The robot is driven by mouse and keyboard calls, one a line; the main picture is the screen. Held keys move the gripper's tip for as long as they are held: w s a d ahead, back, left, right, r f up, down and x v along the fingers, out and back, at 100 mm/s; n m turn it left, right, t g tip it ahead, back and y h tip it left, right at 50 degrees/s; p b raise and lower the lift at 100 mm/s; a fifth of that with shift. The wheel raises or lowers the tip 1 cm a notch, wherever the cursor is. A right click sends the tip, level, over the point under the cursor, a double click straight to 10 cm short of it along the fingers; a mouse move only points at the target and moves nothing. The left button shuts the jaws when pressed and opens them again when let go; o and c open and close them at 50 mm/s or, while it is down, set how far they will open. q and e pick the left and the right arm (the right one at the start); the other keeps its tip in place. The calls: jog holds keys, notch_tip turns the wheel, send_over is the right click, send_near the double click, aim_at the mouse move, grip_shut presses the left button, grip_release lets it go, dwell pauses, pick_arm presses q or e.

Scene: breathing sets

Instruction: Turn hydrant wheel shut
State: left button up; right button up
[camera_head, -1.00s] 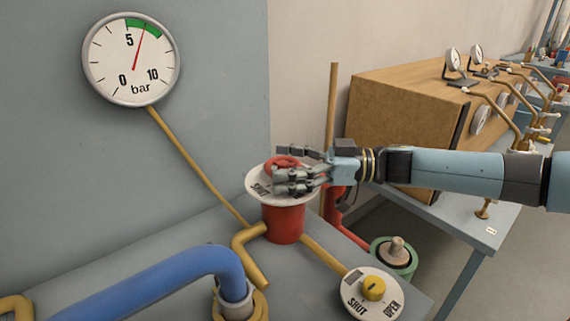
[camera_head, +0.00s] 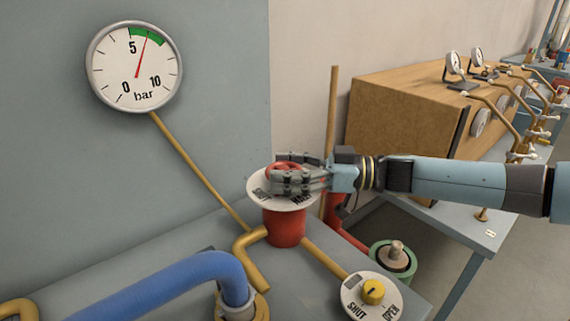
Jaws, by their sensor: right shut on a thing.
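The red hydrant wheel (camera_head: 283,168) sits on top of a red hydrant body (camera_head: 284,226), above a white disc (camera_head: 262,190) with lettering that is partly hidden. My right gripper (camera_head: 282,180) comes in from the right and is shut on the wheel, its fingers covering most of it. A round pressure gauge (camera_head: 134,66) on the wall has its red needle in the green band, a little past 5 bar. My left gripper is not in view.
A yellow knob (camera_head: 373,291) on a SHUT/OPEN plate stands at the front right. A blue pipe (camera_head: 165,283) crosses the front left. A wooden case (camera_head: 400,115) with small gauges stands on a bench behind my right arm.

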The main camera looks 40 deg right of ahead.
jog(key=m+t+h+p, duration=0.1)
jog(key=m+h+p, duration=0.1)
jog(key=h+p, duration=0.1)
jog(key=m+t+h+p, duration=0.2)
jog(key=m+h+p, duration=0.1)
jog(key=h+p, duration=0.1)
jog(key=shift+s+a+r+t+p, duration=0.1)
jog(key=shift+r+t+p, duration=0.15)
jog(key=shift+p, duration=0.25)
jog(key=shift+f+m+t+h+p, duration=0.2)
jog(key=shift+m+h+p, duration=0.4)
jog(key=shift+h, duration=0.25)
jog(key=shift+f+m+t+h+p, duration=0.15)
jog(key=shift+m+h+p, duration=0.35)
jog(key=shift+h+p, duration=0.3)
jog(key=o, duration=1.2)
jog(key=shift+s, duration=0.1)
jog(key=s, duration=0.8)
jog(key=s+d, duration=0.1)
jog(key=s, duration=0.3)
